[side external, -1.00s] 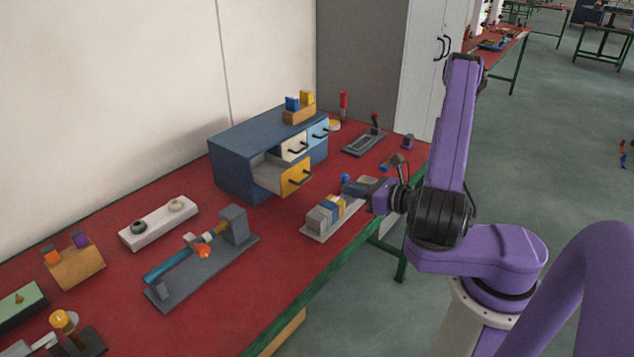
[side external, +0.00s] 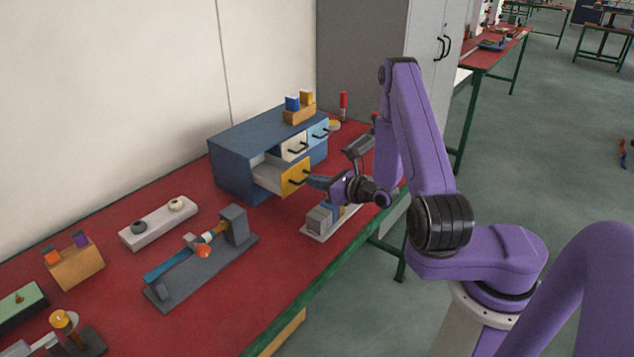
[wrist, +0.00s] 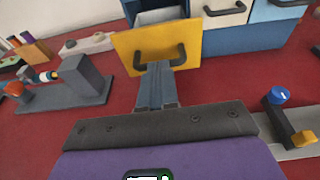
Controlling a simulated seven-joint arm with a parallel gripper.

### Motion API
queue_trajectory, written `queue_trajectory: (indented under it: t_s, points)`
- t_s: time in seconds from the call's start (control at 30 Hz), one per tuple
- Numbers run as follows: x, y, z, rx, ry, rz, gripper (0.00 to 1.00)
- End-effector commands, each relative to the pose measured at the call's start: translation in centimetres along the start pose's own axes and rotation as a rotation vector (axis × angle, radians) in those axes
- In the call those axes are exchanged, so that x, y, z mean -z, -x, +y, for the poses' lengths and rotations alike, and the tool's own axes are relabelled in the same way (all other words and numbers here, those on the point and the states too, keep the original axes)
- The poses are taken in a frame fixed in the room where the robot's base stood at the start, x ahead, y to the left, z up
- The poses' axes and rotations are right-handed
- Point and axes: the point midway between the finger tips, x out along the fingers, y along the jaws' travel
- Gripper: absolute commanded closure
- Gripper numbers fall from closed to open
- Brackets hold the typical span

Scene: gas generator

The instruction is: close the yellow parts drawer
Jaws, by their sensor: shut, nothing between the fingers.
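The yellow parts drawer (side external: 295,177) stands pulled out from the lower front of the blue cabinet (side external: 234,174). Its dark handle (side external: 299,181) is on the yellow front. In the wrist view the drawer's yellow front (wrist: 130,50) faces me, with its open tray behind it. My gripper (side external: 312,181) is shut and empty, its fingertips right in front of the yellow face. In the wrist view the fingers (wrist: 157,68) reach the lower part of the front by the handle. I cannot tell whether they touch it.
A white drawer (side external: 294,148) and a light blue drawer (side external: 318,132) sit above and beside the yellow one. A block fixture (side external: 322,220) lies below my wrist. A grey fixture with a blue rod (side external: 205,258) stands to the left. An orange holder (side external: 299,115) is on the cabinet top.

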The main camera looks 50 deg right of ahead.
Motion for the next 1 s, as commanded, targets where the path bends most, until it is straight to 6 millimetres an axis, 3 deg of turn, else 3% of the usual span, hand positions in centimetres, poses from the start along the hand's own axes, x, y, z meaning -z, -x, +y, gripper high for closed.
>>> queue_trajectory:
  t_s: [0.43,1.0]
  points:
    - [-0.1,-0.8,0.0,-0.002,0.004,0.0,1.0]
    - [-2.3,-10.7,-0.2,-0.003,0.004,-0.001,1.0]
